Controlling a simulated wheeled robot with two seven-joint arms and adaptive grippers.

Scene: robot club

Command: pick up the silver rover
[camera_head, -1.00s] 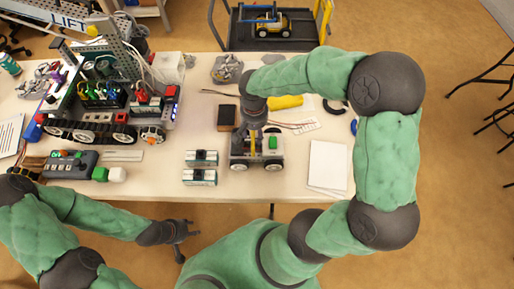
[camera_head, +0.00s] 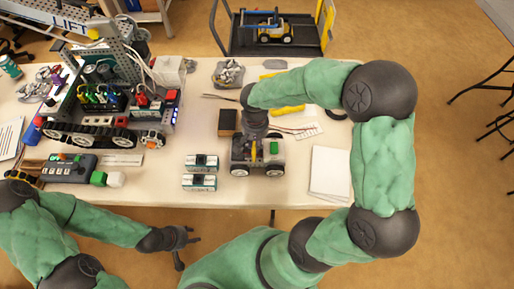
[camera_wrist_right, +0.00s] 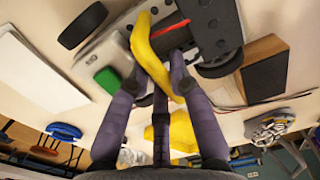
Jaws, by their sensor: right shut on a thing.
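The silver rover (camera_head: 242,154) stands near the table's front edge, with dark wheels, a green block and a yellow curved piece on top. In the right wrist view the rover (camera_wrist_right: 115,48) shows a pale body and the yellow piece (camera_wrist_right: 148,55) running between my fingers. My right gripper (camera_head: 255,135) comes down from above and is shut on the rover at the yellow piece. Its fingers partly hide the contact. I cannot tell whether the wheels are clear of the table. My left gripper (camera_head: 185,246) is empty in front of the table, its fingers spread.
Two battery-like packs (camera_head: 200,182) lie left of the rover and white paper (camera_head: 330,174) lies right. A dark brown block (camera_head: 228,122) stands just behind. A large tracked robot (camera_head: 105,105) fills the table's left. A cart (camera_head: 273,48) with a yellow vehicle stands behind.

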